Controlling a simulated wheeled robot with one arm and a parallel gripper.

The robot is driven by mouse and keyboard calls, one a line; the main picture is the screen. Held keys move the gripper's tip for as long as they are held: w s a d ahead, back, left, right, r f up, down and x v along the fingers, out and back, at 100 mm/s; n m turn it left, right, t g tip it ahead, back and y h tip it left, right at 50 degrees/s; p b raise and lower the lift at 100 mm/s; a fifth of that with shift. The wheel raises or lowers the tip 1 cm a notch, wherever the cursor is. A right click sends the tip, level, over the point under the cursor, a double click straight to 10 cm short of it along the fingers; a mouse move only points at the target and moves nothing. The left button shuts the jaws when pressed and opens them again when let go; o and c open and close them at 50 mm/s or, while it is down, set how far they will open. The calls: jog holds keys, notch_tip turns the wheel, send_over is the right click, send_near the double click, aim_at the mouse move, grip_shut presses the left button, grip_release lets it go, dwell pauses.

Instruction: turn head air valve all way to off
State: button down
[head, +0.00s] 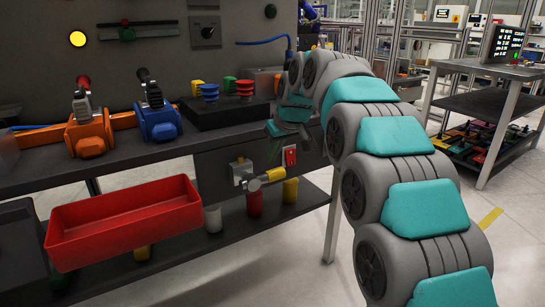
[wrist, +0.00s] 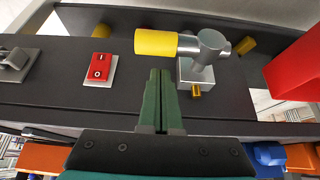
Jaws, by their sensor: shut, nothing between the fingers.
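The valve has a silver body (head: 252,185) and a lever with a yellow grip (head: 275,175). It sits on a light square mount on the dark panel below the bench top. In the head view the lever points right and slightly up. In the wrist view, which is turned over, the yellow grip (wrist: 157,43) points left from the silver body (wrist: 208,50). My gripper (wrist: 159,73) has green fingers, shut and empty, with tips just beside the yellow grip. A gap seems to show, but contact is hard to judge. In the head view my gripper (head: 274,153) is partly hidden by my arm.
A red rocker switch (wrist: 100,66) is on the same panel, near the valve; it shows in the head view (head: 289,156) too. A red tray (head: 125,222) stands out at left. Orange (head: 88,135) and blue (head: 158,122) clamp-like units sit on the bench above.

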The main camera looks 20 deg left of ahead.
notch_tip(320, 180, up, 2)
jog(key=shift+w+a+r+p, duration=0.15)
jog(key=shift+r+p, duration=0.1)
jog(key=shift+p, duration=0.2)
jog(key=v, duration=0.9)
jog(key=shift+s+b, duration=0.2)
jog(key=shift+b, duration=0.15)
jog(key=shift+r, duration=0.1)
dwell(1.8)
